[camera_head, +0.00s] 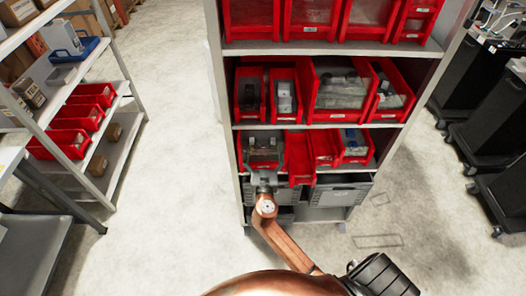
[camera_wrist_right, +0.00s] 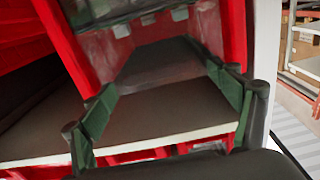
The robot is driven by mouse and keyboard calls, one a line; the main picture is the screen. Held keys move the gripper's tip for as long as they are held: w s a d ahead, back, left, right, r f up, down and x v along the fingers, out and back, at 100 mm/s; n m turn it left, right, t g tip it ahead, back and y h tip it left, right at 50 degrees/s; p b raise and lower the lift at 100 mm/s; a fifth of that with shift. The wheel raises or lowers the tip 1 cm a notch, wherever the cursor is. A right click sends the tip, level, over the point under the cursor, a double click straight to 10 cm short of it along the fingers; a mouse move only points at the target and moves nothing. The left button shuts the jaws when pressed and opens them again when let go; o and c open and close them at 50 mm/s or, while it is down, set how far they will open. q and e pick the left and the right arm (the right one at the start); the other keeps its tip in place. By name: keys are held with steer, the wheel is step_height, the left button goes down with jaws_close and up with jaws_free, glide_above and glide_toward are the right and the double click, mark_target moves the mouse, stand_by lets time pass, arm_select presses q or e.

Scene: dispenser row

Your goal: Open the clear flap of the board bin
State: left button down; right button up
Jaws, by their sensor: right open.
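A red bin (camera_head: 282,140) stands at the left end of the lower bin row, with dark and grey contents. I take it to be the board bin, but no label on it is readable. My right gripper (camera_head: 264,172) is at its front, with open fingers, and hides its lower front. In the right wrist view the open fingers with green pads (camera_wrist_right: 163,88) are spread on either side of a red-walled bin (camera_wrist_right: 236,35). A clear, shiny panel (camera_wrist_right: 100,10) shows at the top of that view. Nothing is held. Contact with the flap cannot be told. My left gripper is out of view.
More red bins (camera_head: 322,148) stand close to the right on the same shelf, others on the shelves above. Grey crates (camera_head: 340,193) sit below. A rack (camera_head: 122,150) is at left, dark carts (camera_head: 478,85) at right. The floor (camera_head: 165,110) between is clear.

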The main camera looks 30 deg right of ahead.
steer(key=shift+c, duration=0.7)
steer(key=c, duration=1.6)
